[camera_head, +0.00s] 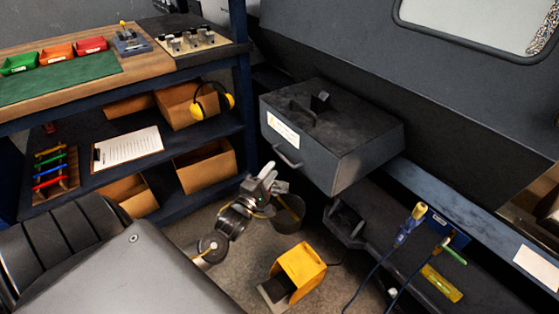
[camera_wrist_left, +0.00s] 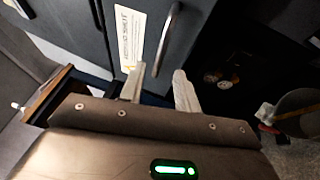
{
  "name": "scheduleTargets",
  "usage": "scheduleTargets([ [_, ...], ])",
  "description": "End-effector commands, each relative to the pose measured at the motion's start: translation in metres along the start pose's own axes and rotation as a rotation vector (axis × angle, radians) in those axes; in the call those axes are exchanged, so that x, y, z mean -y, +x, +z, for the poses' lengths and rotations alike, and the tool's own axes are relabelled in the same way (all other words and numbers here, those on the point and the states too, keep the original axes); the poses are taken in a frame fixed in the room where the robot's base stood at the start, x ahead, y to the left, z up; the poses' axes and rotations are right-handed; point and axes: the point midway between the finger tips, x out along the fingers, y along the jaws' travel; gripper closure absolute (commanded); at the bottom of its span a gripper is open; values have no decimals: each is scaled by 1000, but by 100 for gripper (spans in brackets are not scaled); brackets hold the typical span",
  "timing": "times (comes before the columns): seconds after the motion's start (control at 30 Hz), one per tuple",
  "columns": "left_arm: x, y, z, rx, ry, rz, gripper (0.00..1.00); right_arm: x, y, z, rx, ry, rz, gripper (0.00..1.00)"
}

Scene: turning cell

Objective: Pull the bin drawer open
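The bin drawer (camera_head: 350,130) is a dark grey box on the front of the machine, with a white label and a bar handle (camera_head: 287,156) on its front face. The handle also shows in the left wrist view (camera_wrist_left: 168,40), upright in the picture, beside the label. My left gripper (camera_head: 268,172) is just below and left of the handle in the head view, apart from it. In the left wrist view its two pale fingers (camera_wrist_left: 160,85) stand apart with nothing between them, short of the handle. My right gripper is not in view.
A yellow foot pedal (camera_head: 298,270) stands on the floor below my left gripper. A shelf unit (camera_head: 150,150) with cardboard boxes, a clipboard and yellow ear defenders is at the left. A dark ledge with screwdrivers (camera_head: 410,222) is at the lower right.

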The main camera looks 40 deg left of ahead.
Motion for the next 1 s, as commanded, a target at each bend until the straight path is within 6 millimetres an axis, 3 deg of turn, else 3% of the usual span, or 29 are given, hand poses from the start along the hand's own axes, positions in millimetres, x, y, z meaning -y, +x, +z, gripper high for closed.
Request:
scheduleTargets([
  [0.1,0,24,0,1,1,2,67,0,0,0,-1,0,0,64],
  [0.3,0,50,0,1,1,-1,67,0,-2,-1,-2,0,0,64],
  [0.73,1,60,0,1,0,-2,67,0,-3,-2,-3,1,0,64],
  [1.0,1,60,0,0,1,-2,100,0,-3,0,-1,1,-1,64],
])
